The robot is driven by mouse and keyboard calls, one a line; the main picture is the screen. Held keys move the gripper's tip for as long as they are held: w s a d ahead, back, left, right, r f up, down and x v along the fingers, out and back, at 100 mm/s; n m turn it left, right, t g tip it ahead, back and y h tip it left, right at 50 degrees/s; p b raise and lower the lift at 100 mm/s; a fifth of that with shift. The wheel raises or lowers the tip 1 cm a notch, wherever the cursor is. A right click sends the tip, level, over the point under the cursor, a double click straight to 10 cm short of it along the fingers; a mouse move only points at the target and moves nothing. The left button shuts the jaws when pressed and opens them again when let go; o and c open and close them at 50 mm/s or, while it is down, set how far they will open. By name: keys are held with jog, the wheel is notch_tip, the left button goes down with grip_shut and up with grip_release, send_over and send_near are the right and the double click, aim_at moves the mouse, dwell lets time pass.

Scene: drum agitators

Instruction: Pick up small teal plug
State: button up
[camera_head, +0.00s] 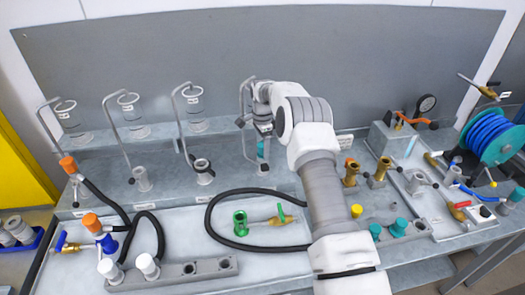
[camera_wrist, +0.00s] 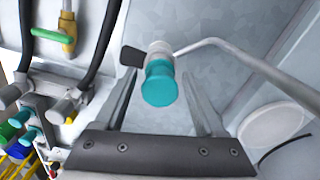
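A small teal plug (camera_wrist: 160,85) shows in the wrist view between the two fingers of my gripper (camera_wrist: 158,77). It is round, with a light grey collar behind it. Gaps show between the plug and both fingers, so my gripper is open. In the head view my gripper (camera_head: 263,130) is over the back shelf, and a bit of teal plug (camera_head: 261,148) shows just below it, partly hidden by the arm. Two more teal plugs (camera_head: 398,227) stand on the bench to the right of my arm.
A bent grey rod (camera_wrist: 245,62) runs close by the plug in the wrist view. Several glass cylinders (camera_head: 130,105) with bent rods stand along the shelf. A black hose (camera_head: 213,215) loops over the bench. A blue hose reel (camera_head: 490,138) is at the right.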

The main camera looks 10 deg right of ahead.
grip_shut()
jog(key=shift+r, duration=0.1)
jog(key=shift+r, duration=0.3)
jog(key=r+b, duration=0.1)
jog(key=r, duration=0.1)
jog(key=d+r, duration=0.1)
jog(key=r, duration=0.1)
jog(key=shift+s+d+b, duration=0.1)
jog(key=shift+d+b, duration=0.1)
jog(key=shift+b, duration=0.2)
jog(key=s+d+r+b, duration=0.1)
jog(key=s+d+r, duration=0.1)
jog(key=d+r, duration=0.4)
jog(key=d, duration=0.4)
jog(key=shift+r+b, duration=0.15)
jog(key=shift+b, duration=0.15)
